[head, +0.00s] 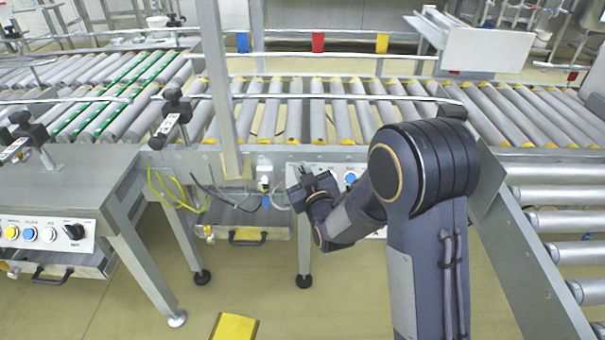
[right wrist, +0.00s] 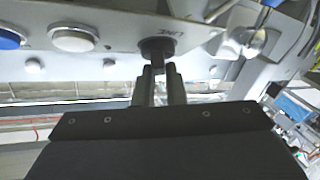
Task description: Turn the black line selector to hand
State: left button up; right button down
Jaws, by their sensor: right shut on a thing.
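The black line selector (right wrist: 158,47) sits on a pale control panel (right wrist: 110,28) in the right wrist view, with upside-down lettering beside it. My right gripper (right wrist: 160,75) has its two fingers on either side of the selector's handle and is shut on it. In the head view my right gripper (head: 303,184) is at the left part of the panel below the middle conveyor, and it hides the selector there. The angle of the selector's pointer cannot be told. My left gripper is not in view.
A blue button (right wrist: 10,38) and a white button (right wrist: 74,38) are on the same panel. Another panel (head: 48,234) with a black knob is at the left. A metal post (head: 220,90) stands left of my right gripper. A yellow object (head: 234,327) lies on the floor.

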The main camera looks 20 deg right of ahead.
jog(key=shift+s+d+f+n+g+y, duration=0.1)
jog(key=shift+f+n+g+y, duration=0.3)
jog(key=shift+n+y, duration=0.65)
jog(key=shift+s+d+f+n+g+y, duration=0.1)
jog(key=shift+n+g+y, duration=0.55)
jog(key=shift+n, duration=0.8)
jog(key=c, duration=1.5)
grip_release()
jog(key=shift+w, duration=0.1)
jog(key=shift+r, duration=0.25)
jog(key=shift+s+d+r, duration=0.1)
jog(key=shift+s, duration=0.1)
jog(key=p+v, duration=0.1)
jog(key=v, duration=0.6)
jog(key=shift+s+d, duration=0.1)
jog(key=shift+s, duration=0.1)
